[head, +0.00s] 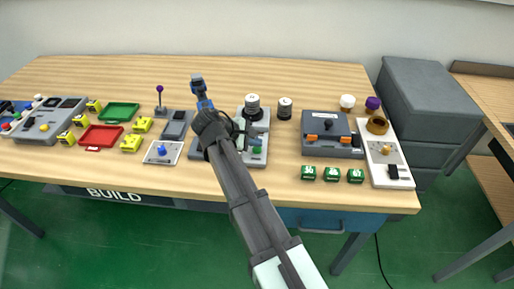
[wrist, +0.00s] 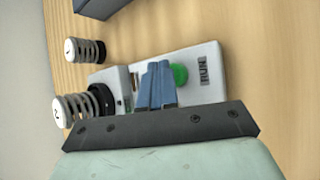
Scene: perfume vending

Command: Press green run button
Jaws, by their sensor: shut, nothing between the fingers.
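The green button (head: 257,150) sits on a light grey panel (wrist: 208,60), beside a RUN label (wrist: 204,69). In the wrist view the round green button (wrist: 179,74) shows just to the right of my fingertips and is partly covered by them. My gripper (wrist: 157,65) is shut and empty, its two blue fingers side by side in front of the panel. I cannot tell whether the fingers touch the button or the panel. In the head view my arm hides much of the gripper and the panel's left part.
A grey box with orange clips (head: 327,132) and green cubes (head: 331,174) are further right. A small plate with a blue knob (head: 163,152) lies left.

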